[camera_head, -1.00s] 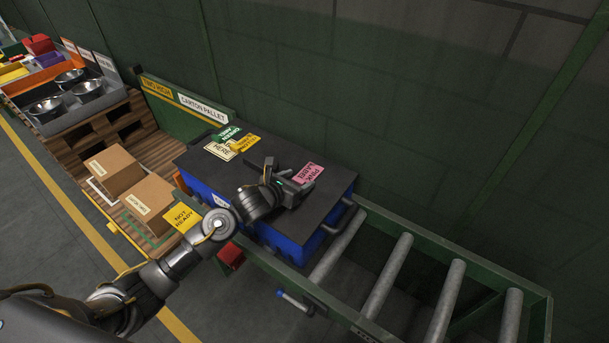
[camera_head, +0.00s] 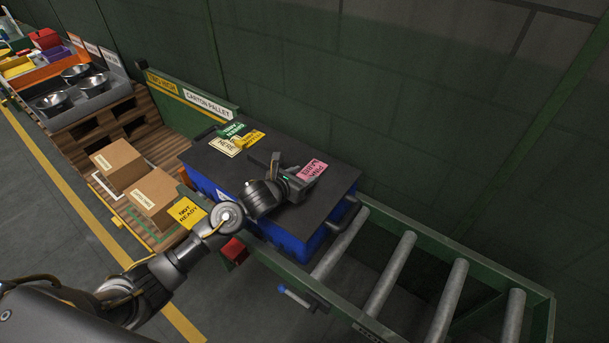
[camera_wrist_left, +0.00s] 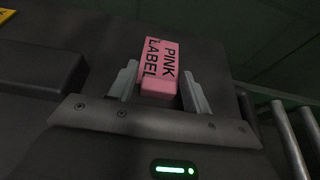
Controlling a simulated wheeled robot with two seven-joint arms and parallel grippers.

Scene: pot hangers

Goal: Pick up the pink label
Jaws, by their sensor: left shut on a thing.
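The pink label (camera_head: 312,170) is a flat pink card with black lettering and a thick pink tab. It is at the right part of the dark lid (camera_head: 240,184) of a blue crate. My left gripper (camera_head: 298,177) is at its near edge. In the left wrist view the two fingers (camera_wrist_left: 158,90) stand on either side of the pink tab, shut on the label (camera_wrist_left: 162,62), with the card reaching out past them. I cannot tell whether the label touches the lid. My right gripper is not in view.
Green, yellow and cream labels (camera_head: 224,147) lie at the lid's far left end. A yellow NOT READY sign (camera_head: 187,212) stands left of the crate. Cardboard boxes (camera_head: 118,164) sit on a pallet. Rollers (camera_head: 388,275) extend right. A green wall (camera_head: 330,80) stands behind.

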